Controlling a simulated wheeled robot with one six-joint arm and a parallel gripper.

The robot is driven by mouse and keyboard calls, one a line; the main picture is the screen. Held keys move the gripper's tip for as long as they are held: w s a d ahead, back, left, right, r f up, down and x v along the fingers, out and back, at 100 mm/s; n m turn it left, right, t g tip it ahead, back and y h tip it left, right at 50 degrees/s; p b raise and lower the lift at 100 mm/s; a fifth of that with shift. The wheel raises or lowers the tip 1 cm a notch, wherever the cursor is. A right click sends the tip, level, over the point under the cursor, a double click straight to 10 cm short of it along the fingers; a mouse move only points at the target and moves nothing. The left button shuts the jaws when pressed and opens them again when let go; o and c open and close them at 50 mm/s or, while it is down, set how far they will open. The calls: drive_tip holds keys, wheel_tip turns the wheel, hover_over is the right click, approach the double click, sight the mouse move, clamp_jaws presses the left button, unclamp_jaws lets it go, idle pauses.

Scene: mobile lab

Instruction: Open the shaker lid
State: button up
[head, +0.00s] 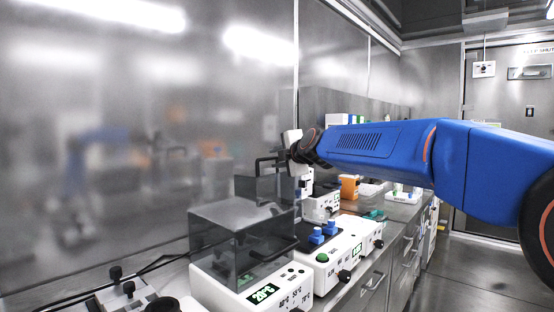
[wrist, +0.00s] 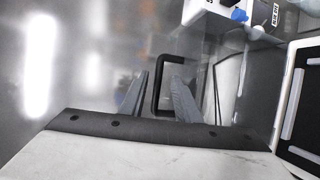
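A white device with blue tubes on its dark top (head: 330,248) has a smoky, see-through lid (head: 262,189) standing upright at its back left. A black bracket handle (wrist: 155,62) lies in front of and between my fingers in the wrist view; it appears to belong to this raised lid. My gripper (wrist: 159,80) is open, one grey finger on either side of the handle. Contact cannot be told. In the head view my gripper (head: 280,163) is beside the top of the raised lid, its fingers partly hidden.
A nearer white device (head: 225,283) showing 20°C has its smoky box lid (head: 235,240) down. More white equipment (head: 320,207) and an orange rack (head: 349,187) stand farther along the bench. A steel wall (head: 120,130) rises close on the left. The floor at right (head: 480,275) is clear.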

drive_tip(key=shift+s, duration=0.1)
drive_tip(key=v, duration=1.7)
drive_tip(key=shift+s, duration=0.1)
